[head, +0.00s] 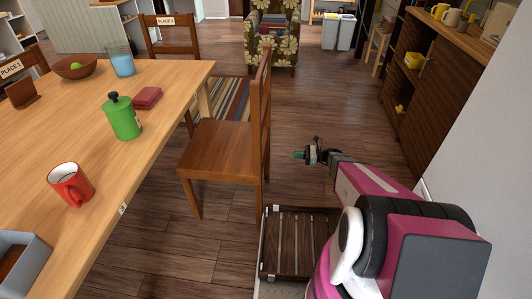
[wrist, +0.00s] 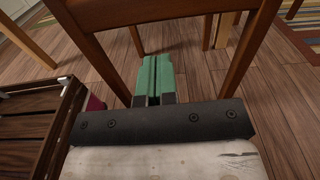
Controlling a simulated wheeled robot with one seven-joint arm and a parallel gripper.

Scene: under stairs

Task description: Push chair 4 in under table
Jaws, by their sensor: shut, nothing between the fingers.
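A brown wooden chair (head: 218,150), taken as chair 4, stands on the floor at the right long side of the light wood table (head: 165,85). Its seat front is close to the table edge and its tall back faces away from the table. Its own label is not visible. My gripper (head: 304,155) is right of the chair back, at a gap from it in the head view. In the wrist view my green fingers (wrist: 156,62) are shut and empty, pointing between two brown legs of the chair (wrist: 248,58), below a crossbar. Contact cannot be told.
A dark slatted crate (head: 297,243) lies on the floor near my base; it shows left in the wrist view (wrist: 30,120). A dark wood cabinet (head: 425,95) lines the right wall. A floral armchair (head: 271,40) stands behind. Floor between chair and cabinet is clear.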

